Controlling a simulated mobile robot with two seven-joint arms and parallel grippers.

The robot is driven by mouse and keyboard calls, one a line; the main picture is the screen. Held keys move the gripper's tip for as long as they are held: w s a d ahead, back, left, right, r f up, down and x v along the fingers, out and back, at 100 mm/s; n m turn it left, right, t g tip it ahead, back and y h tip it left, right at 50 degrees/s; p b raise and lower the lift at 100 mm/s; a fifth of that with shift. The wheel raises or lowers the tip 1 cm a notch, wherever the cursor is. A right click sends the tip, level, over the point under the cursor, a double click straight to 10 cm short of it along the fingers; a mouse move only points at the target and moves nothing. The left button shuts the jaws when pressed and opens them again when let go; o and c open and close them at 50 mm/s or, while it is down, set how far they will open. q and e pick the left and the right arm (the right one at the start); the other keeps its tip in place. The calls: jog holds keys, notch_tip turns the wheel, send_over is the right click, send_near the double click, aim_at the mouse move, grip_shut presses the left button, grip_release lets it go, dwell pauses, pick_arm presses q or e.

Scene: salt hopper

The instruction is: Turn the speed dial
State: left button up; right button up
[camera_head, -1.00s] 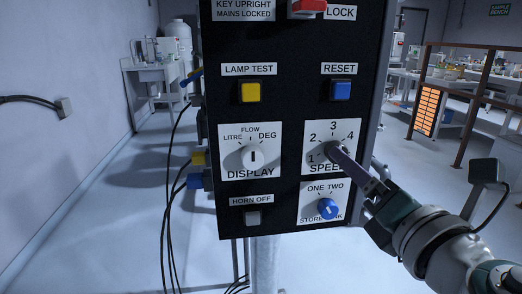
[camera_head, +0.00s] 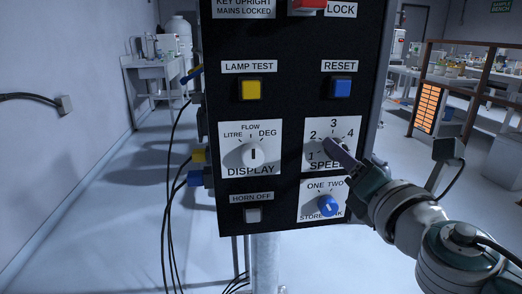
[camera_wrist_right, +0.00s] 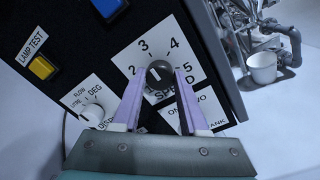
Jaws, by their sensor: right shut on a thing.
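The speed dial (camera_wrist_right: 160,72) is a dark round knob with a white mark, on a white plate (camera_head: 347,127) with numbers around it. It sits on the right side of the black control panel (camera_head: 297,150). My right gripper (camera_head: 332,147) is at the dial, and its pale fingers, which also show in the right wrist view (camera_wrist_right: 159,78), are shut on the knob from both sides. In the head view the fingers hide most of the knob. I cannot tell exactly which number the mark points to. My left gripper is not in view.
The white display dial (camera_head: 254,154) is to the left. The blue reset button (camera_head: 342,88) is above. A brown railing (camera_head: 470,110) stands at the right.

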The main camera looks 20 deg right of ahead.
grip_shut()
jog(key=shift+m+b, duration=2.25)
jog(key=shift+m, duration=3.65)
